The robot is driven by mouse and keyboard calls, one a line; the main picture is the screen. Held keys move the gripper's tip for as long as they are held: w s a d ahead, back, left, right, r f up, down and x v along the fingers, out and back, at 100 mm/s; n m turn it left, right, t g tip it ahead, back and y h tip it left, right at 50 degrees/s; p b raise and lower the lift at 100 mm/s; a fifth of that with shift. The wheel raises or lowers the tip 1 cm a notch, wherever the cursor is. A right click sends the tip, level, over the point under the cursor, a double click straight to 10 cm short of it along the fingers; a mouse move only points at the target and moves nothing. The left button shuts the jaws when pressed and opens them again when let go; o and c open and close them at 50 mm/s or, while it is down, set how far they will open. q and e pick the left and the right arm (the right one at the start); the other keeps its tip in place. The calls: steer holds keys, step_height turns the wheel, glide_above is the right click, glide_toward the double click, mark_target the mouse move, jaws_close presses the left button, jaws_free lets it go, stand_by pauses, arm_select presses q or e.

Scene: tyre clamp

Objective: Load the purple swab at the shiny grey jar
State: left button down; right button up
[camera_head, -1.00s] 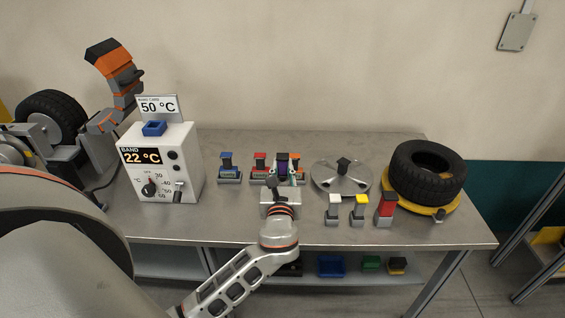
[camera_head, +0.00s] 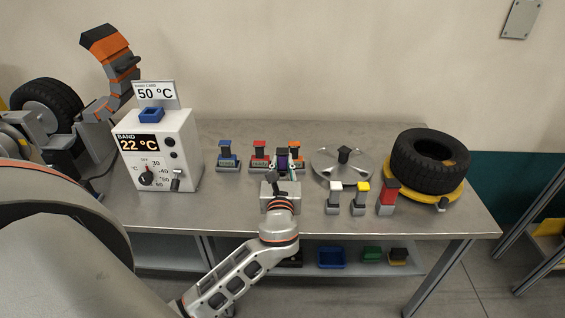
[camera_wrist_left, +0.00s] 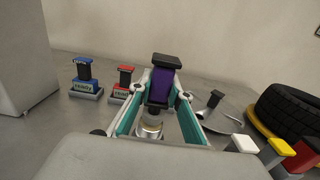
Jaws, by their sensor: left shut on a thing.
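The purple swab (camera_wrist_left: 160,86) has a black cap and stands between the fingers of my left gripper (camera_wrist_left: 160,98), which is shut on it. In the head view the purple swab (camera_head: 282,158) shows just beyond my left gripper (camera_head: 282,168), above the middle of the bench. Under the swab in the wrist view is a small round shiny piece (camera_wrist_left: 151,129) with a gold-coloured band. I cannot tell whether it is the grey jar or the swab's lower end, or whether they touch. My right gripper is not in view.
A grey disc (camera_head: 330,172), white, yellow and red-topped blocks (camera_head: 387,196) and a tyre (camera_head: 430,160) are right. A control box (camera_head: 160,150) reads 22 °C.

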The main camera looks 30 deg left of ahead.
mark_target(282, 150)
arm_select(q)
steer(key=shift+f, duration=0.2)
steer(key=shift+f, duration=0.2)
stand_by(0.4)
steer(key=shift+f, duration=0.15)
stand_by(0.5)
step_height(282, 150, up, 3)
steer(key=p, duration=0.2)
steer(key=shift+f+p, duration=0.15)
steer(key=shift+p, duration=0.2)
steer(key=shift+r+p, duration=0.5)
steer(key=shift+r, duration=1.7)
